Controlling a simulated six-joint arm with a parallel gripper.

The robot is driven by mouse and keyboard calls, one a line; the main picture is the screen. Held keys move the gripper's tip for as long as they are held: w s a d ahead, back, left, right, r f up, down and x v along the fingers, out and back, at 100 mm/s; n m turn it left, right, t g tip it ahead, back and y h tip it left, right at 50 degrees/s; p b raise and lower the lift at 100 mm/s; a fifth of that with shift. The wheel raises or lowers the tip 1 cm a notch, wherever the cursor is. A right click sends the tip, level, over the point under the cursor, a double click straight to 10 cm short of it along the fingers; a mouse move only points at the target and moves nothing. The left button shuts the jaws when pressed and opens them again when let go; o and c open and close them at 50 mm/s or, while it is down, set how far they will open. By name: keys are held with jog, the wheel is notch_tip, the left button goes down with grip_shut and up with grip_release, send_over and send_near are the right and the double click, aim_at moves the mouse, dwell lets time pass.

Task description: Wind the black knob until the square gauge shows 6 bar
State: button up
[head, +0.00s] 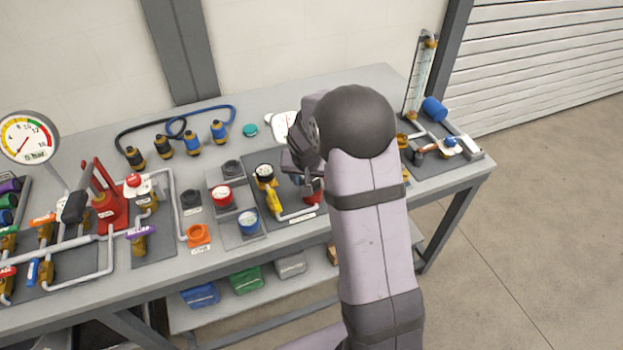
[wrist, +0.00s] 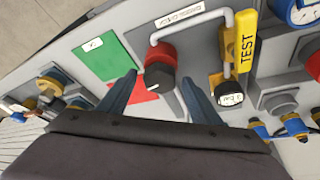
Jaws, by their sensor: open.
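A black knob (wrist: 158,77) on a red body shows in the wrist view, at the end of a bent light pipe. My gripper (wrist: 158,90) is open, with one blue-grey finger on each side of the knob in the picture. I cannot tell whether either finger touches it. In the head view my gripper (head: 305,160) hangs over the bench and hides the knob.
A yellow TEST tag (wrist: 246,42) and small valve stand right of the knob in the wrist view; green and red patches (wrist: 106,56) lie left. A round gauge (head: 29,138), red hand pump (head: 108,205) and blue hose (head: 205,112) are on the bench.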

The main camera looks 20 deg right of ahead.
jog(key=c, duration=1)
jog(key=n+p, duration=0.1)
jog(key=p, duration=0.1)
jog(key=n+p, duration=0.1)
jog(key=p, duration=0.1)
jog(key=shift+s+r+y, duration=0.1)
jog(key=shift+r+y, duration=0.2)
jog(key=p, duration=0.2)
jog(key=shift+n+p, duration=0.3)
jog(key=shift+n, duration=0.1)
jog(key=shift+d+f, duration=0.1)
jog(key=shift+f, duration=0.05)
jog(key=shift+f+t+p, duration=0.15)
jog(key=shift+t+p, duration=0.15)
jog(key=shift+p, duration=0.05)
jog(key=o, duration=1)
